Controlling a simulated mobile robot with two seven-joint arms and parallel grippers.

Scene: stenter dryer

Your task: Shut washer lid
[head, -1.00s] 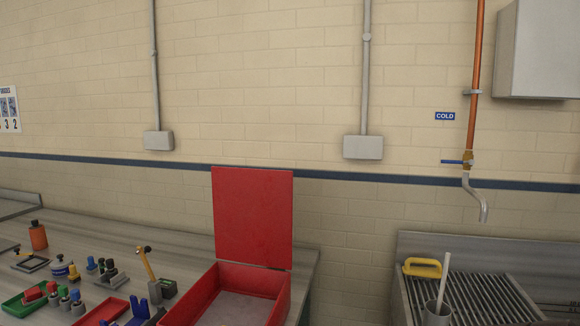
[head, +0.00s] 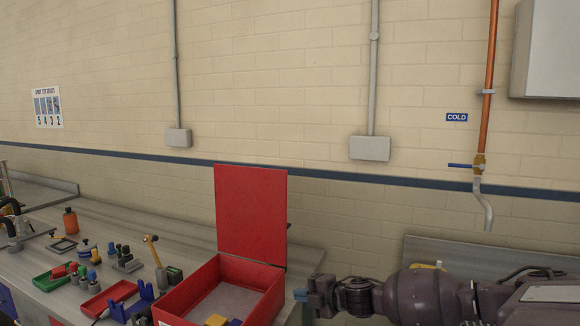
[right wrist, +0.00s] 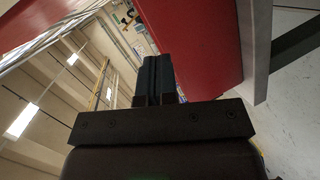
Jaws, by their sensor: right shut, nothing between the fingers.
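A red box (head: 192,291) with its red lid (head: 251,214) standing upright and open sits at the right end of the grey bench in the head view. It is the only open lid I see; whether it is the washer's I cannot tell. My right gripper (head: 302,295) is shut and empty, just right of the box and level with its upper part. In the right wrist view my shut fingers (right wrist: 157,78) point past a large red surface (right wrist: 195,40) close on their right. I cannot tell if they touch it. My left gripper is not in view.
On the bench (head: 120,228) left of the box stand a green tray (head: 58,281), a red tray (head: 108,300), an orange bottle (head: 70,220) and several small tools. A sink unit (head: 470,253) stands at the right behind my arm, below a copper pipe and tap (head: 479,165).

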